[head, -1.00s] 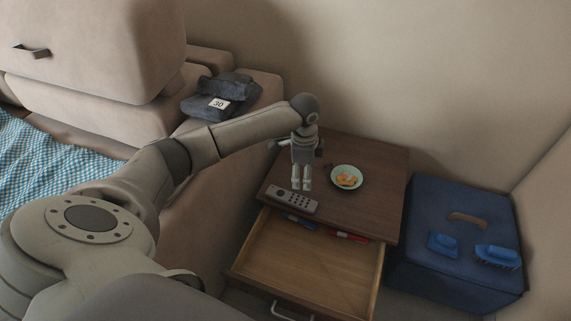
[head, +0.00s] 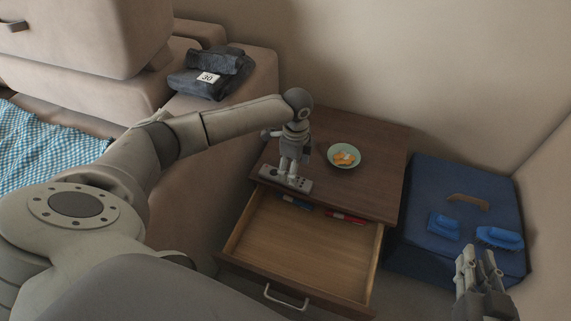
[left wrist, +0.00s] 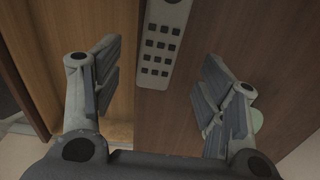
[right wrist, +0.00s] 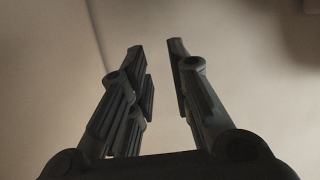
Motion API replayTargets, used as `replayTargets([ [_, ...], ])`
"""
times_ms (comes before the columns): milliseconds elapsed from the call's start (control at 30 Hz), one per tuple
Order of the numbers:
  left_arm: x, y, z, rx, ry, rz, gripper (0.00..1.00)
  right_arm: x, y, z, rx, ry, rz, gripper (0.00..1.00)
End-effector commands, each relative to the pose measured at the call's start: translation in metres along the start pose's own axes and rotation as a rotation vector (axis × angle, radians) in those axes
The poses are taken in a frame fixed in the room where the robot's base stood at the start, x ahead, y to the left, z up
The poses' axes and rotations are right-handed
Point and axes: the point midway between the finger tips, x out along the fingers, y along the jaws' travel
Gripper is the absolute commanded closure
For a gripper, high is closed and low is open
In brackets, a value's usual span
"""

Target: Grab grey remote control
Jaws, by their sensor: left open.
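The grey remote control (head: 286,179) lies on the brown nightstand top (head: 370,140), near its front edge above the open drawer. In the left wrist view the remote (left wrist: 163,45) shows its dark buttons and lies between the spread fingers, beyond their tips. My left gripper (head: 291,172) is open just above the remote and hides part of it in the head view. Nothing is between its fingers in the left wrist view (left wrist: 160,75). My right gripper (head: 478,255) is open and empty at the lower right, in front of the blue box.
The drawer (head: 300,245) is pulled out and holds a blue item (head: 295,202) and a red item (head: 345,217). A green bowl with orange pieces (head: 344,155) stands right of the remote. A blue box (head: 420,190) with blue brushes stands at the right. Dark folded clothes (head: 205,82) lie at the left.

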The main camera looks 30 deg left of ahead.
Motion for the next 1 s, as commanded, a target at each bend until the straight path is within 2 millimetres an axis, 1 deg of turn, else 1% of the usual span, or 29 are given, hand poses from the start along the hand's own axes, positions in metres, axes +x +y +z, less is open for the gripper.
replayTargets([
  [167, 0.005, 0.0, 0.0, 0.0, 0.0, 0.001, 0.34, 0.001, -0.001, -0.007, 0.0, 0.04, -0.002, 0.81],
  [267, 0.01, 0.001, 0.0, 0.0, -0.001, 0.001, 0.34, 0.003, -0.003, -0.017, 0.001, 0.096, -0.006, 0.81],
  [533, 0.027, 0.001, 0.001, -0.001, 0.0, 0.001, 0.34, -0.001, -0.009, -0.059, 0.004, 0.321, -0.019, 0.81],
  [800, 0.045, 0.001, 0.001, -0.001, 0.0, 0.001, 0.34, -0.015, -0.013, -0.097, 0.009, 0.542, -0.032, 0.81],
  [900, 0.051, 0.001, 0.002, -0.001, 0.0, 0.001, 0.34, -0.021, -0.015, -0.107, 0.011, 0.606, -0.035, 0.81],
  [1000, 0.054, 0.001, 0.002, -0.001, 0.0, 0.001, 0.34, -0.025, -0.016, -0.114, 0.013, 0.645, -0.037, 0.81],
])
